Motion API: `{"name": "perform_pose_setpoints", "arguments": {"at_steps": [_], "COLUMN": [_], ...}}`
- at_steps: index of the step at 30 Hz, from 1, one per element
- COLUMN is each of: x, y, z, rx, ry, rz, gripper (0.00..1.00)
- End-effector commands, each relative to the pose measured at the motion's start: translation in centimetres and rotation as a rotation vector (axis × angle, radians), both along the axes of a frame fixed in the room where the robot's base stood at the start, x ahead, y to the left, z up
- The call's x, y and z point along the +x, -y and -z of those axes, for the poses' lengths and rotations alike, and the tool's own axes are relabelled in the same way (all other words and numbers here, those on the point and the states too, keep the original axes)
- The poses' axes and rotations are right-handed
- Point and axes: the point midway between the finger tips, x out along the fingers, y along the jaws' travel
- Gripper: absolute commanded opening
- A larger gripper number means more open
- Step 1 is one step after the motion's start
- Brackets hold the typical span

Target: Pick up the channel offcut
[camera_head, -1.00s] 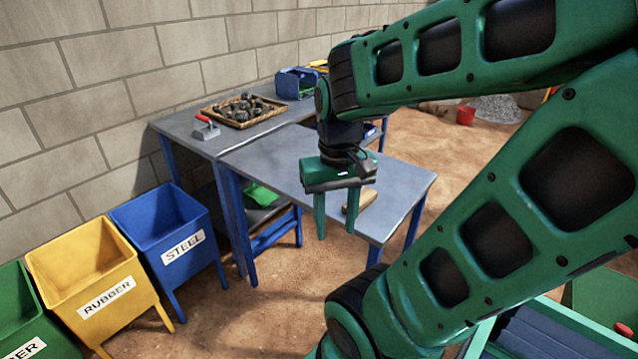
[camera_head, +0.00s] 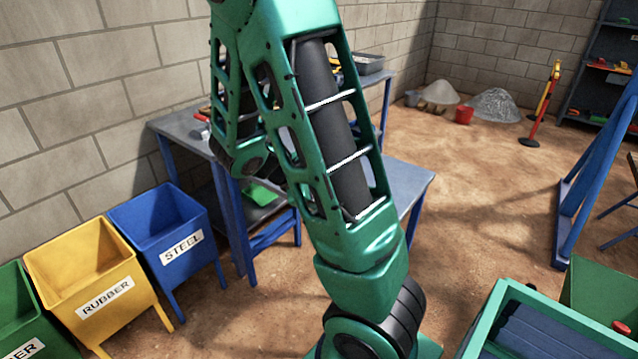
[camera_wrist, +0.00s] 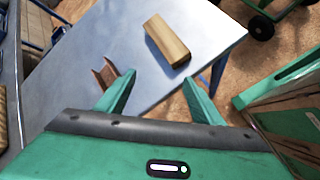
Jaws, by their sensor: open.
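The channel offcut (camera_wrist: 106,74) is a small rust-brown piece of channel. It lies on the grey table top in the wrist view, beyond and left of my left fingertip. My gripper (camera_wrist: 158,90) is open and empty, with its two green fingers apart above the table (camera_wrist: 75,65). The left finger appears close to the offcut, but I cannot tell the height between them. In the head view my arm hides the gripper and the offcut.
A wooden block (camera_wrist: 168,40) lies on the table ahead of the fingers. Blue STEEL (camera_head: 140,205) and yellow RUBBER (camera_head: 75,262) bins stand at the left. A blue frame (camera_head: 600,160) stands at the right. Open sandy floor lies between.

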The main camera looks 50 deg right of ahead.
Motion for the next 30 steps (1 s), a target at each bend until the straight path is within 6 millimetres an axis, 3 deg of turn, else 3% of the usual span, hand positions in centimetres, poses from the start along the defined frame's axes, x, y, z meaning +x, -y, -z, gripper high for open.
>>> {"name": "perform_pose_setpoints", "arguments": {"at_steps": [6, 12, 18, 30], "x": [5.1, 8.6, 10.0, 10.7], "y": [1.4, 1.3, 1.6, 6.1], "z": [1.1, 1.4, 1.6, 3.4], "rx": [-0.217, -0.364, -0.419, -0.419], "ry": [-0.28, -0.474, -0.55, -0.55], "rz": [-0.359, -0.579, -0.654, -0.656], "gripper": [0.61, 0.61, 0.61, 0.61]}}
